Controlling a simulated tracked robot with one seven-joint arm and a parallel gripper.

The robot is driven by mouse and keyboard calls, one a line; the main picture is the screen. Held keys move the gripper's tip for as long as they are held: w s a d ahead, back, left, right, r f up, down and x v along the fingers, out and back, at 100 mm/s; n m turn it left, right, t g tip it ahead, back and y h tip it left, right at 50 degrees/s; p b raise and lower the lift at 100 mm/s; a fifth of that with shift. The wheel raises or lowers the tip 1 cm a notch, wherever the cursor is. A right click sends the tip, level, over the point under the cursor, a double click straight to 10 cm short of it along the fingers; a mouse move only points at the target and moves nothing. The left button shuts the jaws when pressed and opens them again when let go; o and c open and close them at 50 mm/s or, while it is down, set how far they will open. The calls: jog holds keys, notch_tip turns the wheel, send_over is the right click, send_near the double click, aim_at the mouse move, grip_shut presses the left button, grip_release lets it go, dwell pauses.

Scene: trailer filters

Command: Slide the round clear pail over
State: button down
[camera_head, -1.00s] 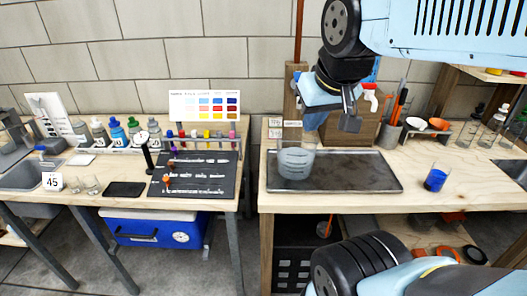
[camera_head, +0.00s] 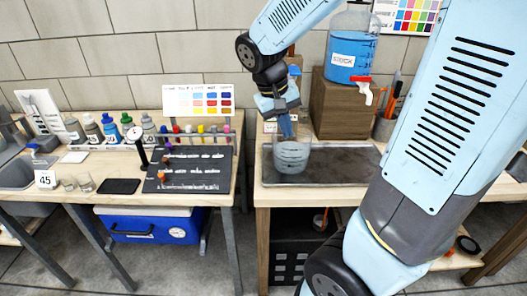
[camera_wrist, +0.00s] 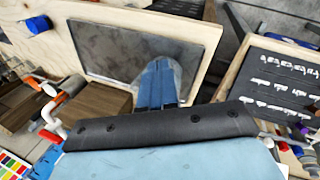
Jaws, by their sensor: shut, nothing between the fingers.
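The round clear pail (camera_head: 291,158) stands upright on the dark tray (camera_head: 340,168), near its left end. In the wrist view the see-through pail (camera_wrist: 172,72) shows around my fingers, over the tray (camera_wrist: 110,50). My gripper (camera_head: 288,134) points down with its blue fingers shut and empty, their tips at the pail's top. In the wrist view my gripper (camera_wrist: 158,84) overlaps the pail. I cannot tell whether the tips are inside the rim or just behind it.
A wooden block (camera_head: 338,108) bearing a large blue-filled jug (camera_head: 352,55) with a red tap stands behind the tray. A pen holder (camera_head: 384,128) stands to its right. A gap separates this bench from the left bench with its dark mat (camera_head: 190,172).

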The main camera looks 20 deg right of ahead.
jog(key=w+a+f+n+t+h, duration=0.1)
jog(key=w+a+f+h, duration=0.3)
jog(key=f, duration=0.2)
jog(key=w+a+f+n+t+h, duration=0.1)
jog(key=w+a+f+t+h, duration=0.1)
jog(key=w+a+f+h, duration=0.2)
jog(key=w+a+f+n+t+h, duration=0.1)
jog(key=w+a+f+h, duration=0.3)
jog(key=f, duration=0.4)
jog(key=shift+w+a+t+h, duration=0.1)
jog(key=shift+w+t+h, duration=0.3)
jog(key=shift+w+h, duration=0.55)
jog(key=shift+w+a+f+n+t, duration=0.15)
jog(key=shift+w+a+n+t, duration=0.15)
jog(key=shift+w+a, duration=0.15)
send_near(274, 147)
jog(key=w+d, duration=0.2)
jog(key=w, duration=0.2)
jog(key=d, duration=0.1)
jog(key=s+d, duration=0.1)
jog(key=d, duration=0.1)
jog(key=shift+s, duration=0.2)
jog(key=shift+s+d, duration=0.3)
jog(key=shift+d, duration=0.25)
